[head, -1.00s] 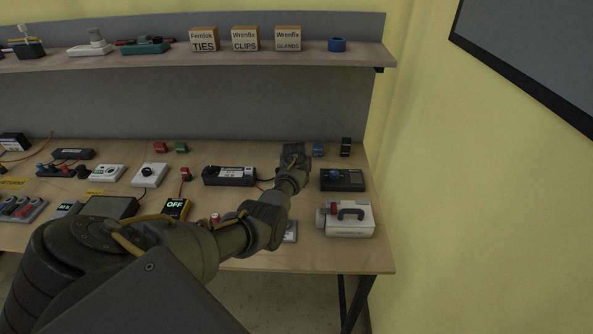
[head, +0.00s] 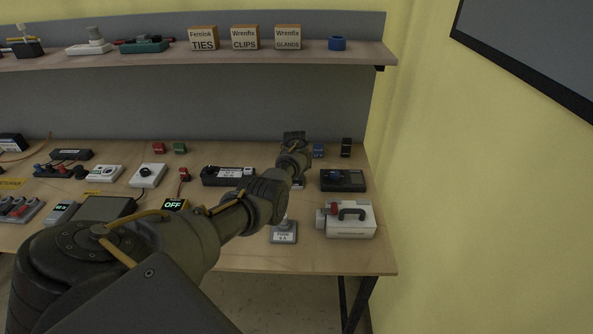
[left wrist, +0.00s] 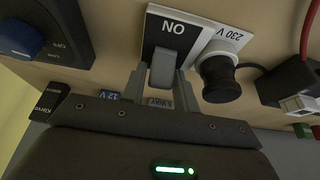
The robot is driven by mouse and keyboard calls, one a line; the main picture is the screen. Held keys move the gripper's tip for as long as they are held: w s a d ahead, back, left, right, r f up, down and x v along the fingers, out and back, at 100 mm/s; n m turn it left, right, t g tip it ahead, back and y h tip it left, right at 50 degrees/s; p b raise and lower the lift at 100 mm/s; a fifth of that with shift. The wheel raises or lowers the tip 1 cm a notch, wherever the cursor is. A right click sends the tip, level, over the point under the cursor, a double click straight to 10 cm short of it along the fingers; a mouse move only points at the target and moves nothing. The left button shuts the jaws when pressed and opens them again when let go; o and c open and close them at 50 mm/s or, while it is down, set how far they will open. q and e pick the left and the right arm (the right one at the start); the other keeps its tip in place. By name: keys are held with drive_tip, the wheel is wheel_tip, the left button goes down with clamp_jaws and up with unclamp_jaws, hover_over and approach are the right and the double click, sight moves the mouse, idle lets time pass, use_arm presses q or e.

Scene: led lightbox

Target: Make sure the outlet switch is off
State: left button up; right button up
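In the left wrist view, a grey switch lever (left wrist: 163,68) stands on a black plate (left wrist: 172,30) marked ON, seen upside down. Beside it is a white 230 V outlet plate (left wrist: 222,40) with a black round plug (left wrist: 220,78). My left gripper (left wrist: 163,82) has one finger on each side of the lever. Whether the fingers press on it is unclear. In the head view my left gripper (head: 294,137) is at the back right of the bench, and my arm hides the switch. My right gripper is not in view.
On the wooden bench (head: 330,258), a dark box with a blue knob (head: 342,180) and a white case with a handle (head: 348,219) stand right of the arm. A grey plate device (head: 284,234) is near the front. A shelf (head: 365,54) runs above.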

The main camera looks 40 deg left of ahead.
use_arm(q)
drive_tip(key=shift+o, duration=1.4)
drive_tip(key=shift+w, duration=0.1)
drive_tip(key=shift+r, duration=0.1)
drive_tip(key=v, duration=1)
drive_tip(key=shift+r+p, duration=0.25)
drive_tip(key=shift+p, duration=0.1)
